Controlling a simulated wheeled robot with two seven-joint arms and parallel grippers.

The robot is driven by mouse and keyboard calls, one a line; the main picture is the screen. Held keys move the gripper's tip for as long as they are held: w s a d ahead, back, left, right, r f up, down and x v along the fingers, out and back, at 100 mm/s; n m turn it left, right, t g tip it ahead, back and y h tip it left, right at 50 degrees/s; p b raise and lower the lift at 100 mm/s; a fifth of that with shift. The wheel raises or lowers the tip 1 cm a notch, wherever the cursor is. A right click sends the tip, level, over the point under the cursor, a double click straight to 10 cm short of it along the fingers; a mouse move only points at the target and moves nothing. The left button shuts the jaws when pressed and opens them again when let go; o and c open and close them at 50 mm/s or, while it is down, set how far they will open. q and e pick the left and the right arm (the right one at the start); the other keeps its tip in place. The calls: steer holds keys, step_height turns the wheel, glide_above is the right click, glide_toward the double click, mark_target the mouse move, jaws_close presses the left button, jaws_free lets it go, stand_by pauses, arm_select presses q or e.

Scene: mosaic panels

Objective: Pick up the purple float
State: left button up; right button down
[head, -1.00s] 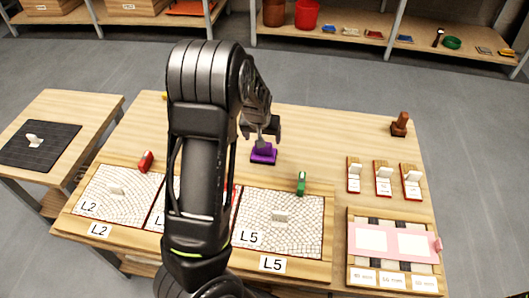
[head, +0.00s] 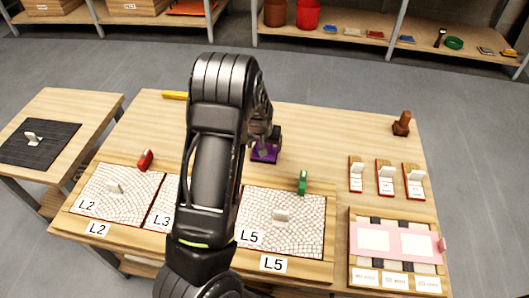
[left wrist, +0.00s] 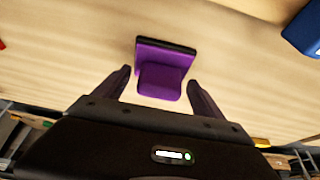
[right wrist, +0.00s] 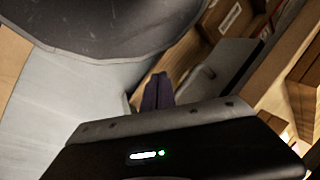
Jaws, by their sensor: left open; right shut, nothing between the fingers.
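The purple float (head: 264,156) lies on the wooden table behind panel L5, partly hidden by my left gripper. In the left wrist view the purple float (left wrist: 162,72) shows a flat dark-edged plate and a block-shaped handle. My left gripper (head: 264,138) is above it in the head view. Its open fingers (left wrist: 159,82) point at the float, with the handle between and just beyond the tips; I see no contact. My right gripper (right wrist: 157,92) is shut and empty in the right wrist view, away from the float, and is not visible in the head view.
Mosaic panels L2 (head: 118,193) and L5 (head: 283,222) lie along the front. Red (head: 146,160) and green (head: 302,182) tools stand behind them. A brown stamp-like object (head: 401,123) stands back right. A blue object (left wrist: 304,30) lies near my left gripper. The table's back middle is clear.

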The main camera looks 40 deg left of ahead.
arm_select(q)
steer(key=shift+f, duration=0.2)
steer(key=shift+c, duration=0.2)
steer(key=shift+r, duration=0.1)
steer(key=c, duration=1.6)
steer(key=shift+w+r, duration=0.1)
step_height(320, 180, up, 10)
steer(key=shift+f+p, duration=0.1)
steer(key=shift+p, duration=0.8)
